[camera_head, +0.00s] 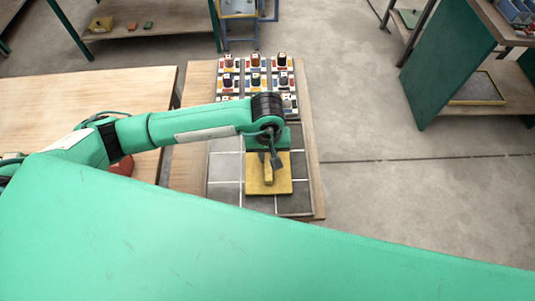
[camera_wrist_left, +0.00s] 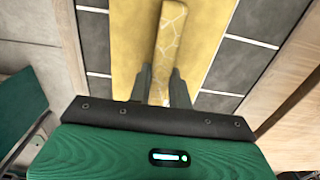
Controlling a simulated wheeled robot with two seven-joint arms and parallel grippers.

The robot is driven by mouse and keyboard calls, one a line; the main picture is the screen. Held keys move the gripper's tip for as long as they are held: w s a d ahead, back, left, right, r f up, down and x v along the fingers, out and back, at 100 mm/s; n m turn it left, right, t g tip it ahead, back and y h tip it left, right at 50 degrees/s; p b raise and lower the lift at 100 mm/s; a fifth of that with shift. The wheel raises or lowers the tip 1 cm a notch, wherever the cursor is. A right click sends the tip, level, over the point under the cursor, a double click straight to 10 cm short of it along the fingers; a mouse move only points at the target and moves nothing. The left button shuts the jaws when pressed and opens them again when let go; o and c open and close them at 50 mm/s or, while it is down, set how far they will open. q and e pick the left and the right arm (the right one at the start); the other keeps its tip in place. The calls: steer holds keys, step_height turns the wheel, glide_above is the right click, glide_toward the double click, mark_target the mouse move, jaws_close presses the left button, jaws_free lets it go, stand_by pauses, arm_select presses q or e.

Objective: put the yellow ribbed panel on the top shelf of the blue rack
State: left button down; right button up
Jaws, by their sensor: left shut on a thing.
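The yellow panel (camera_head: 284,184) lies over the grey tiled area of the wooden table, with a raised yellow bar along its middle. My left gripper (camera_head: 270,162) reaches down over its far part and is shut on the bar. In the left wrist view the panel (camera_wrist_left: 215,45) fills the top centre and its bar (camera_wrist_left: 170,40) runs between the two dark fingers of my left gripper (camera_wrist_left: 162,85). I cannot tell whether the panel touches the tiles. A blue rack (camera_head: 238,10) shows only partly at the top edge. My right gripper is not in view.
Several small coloured items (camera_head: 255,75) stand in rows on the table's far part. A wooden bench (camera_head: 90,90) is at the left. A green-sided workbench (camera_head: 450,65) stands at the upper right. The floor (camera_head: 370,120) between is clear.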

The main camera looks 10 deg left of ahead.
arm_select(q)
steer(key=shift+f, duration=0.8)
steer(key=shift+f, duration=0.2)
steer(key=c, duration=1.3)
jaws_free()
steer(key=shift+r, duration=0.15)
